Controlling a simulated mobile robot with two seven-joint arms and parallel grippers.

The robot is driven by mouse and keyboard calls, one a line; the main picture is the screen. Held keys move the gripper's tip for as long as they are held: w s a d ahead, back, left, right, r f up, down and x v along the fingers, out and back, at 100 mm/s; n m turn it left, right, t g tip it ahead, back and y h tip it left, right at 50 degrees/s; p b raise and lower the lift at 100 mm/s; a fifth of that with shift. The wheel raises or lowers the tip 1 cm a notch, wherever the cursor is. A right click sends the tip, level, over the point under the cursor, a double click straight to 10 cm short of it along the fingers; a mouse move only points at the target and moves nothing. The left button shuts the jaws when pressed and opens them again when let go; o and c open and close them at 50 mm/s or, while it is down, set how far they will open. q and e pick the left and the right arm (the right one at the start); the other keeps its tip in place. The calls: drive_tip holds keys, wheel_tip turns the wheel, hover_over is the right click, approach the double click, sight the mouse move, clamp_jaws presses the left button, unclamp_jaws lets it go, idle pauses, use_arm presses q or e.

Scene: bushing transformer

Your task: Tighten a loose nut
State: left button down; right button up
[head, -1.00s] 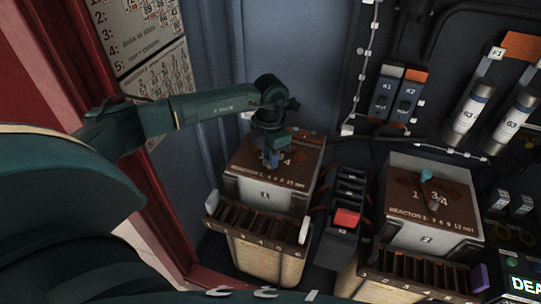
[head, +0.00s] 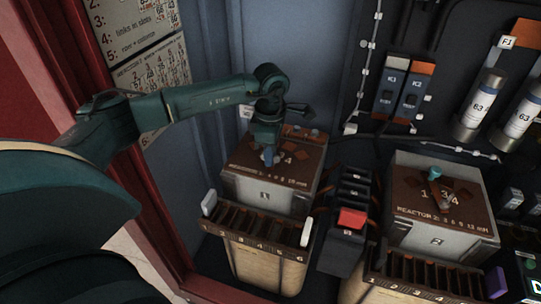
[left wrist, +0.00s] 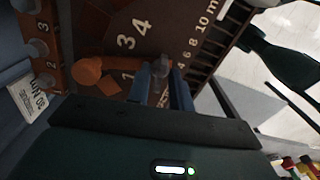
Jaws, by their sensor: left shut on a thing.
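My left gripper (head: 268,156) points down at the brown top of the left reactor box (head: 262,200). In the left wrist view its two blue fingers (left wrist: 162,88) are shut on a small grey nut (left wrist: 161,66) on the brown plate, beside an orange-brown link piece with a round end (left wrist: 88,70). The fingers hide part of the nut. My right gripper is not in view.
Slotted terminal racks (head: 255,232) stand in front of the reactors. A dark block with a red cap (head: 351,218) sits between them. Fuses (head: 479,104) and switch modules (head: 402,90) line the back panel. A red cabinet frame (head: 150,215) is at left.

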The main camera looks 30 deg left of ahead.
use_arm(q)
drive_tip(key=shift+w+r+m, duration=0.1)
drive_tip(key=shift+m, duration=0.5)
drive_tip(key=c, duration=1.6)
unclamp_jaws()
drive_tip(key=shift+o, duration=0.2)
wheel_tip(320, 180, up, 13)
drive_tip(key=b, duration=0.1)
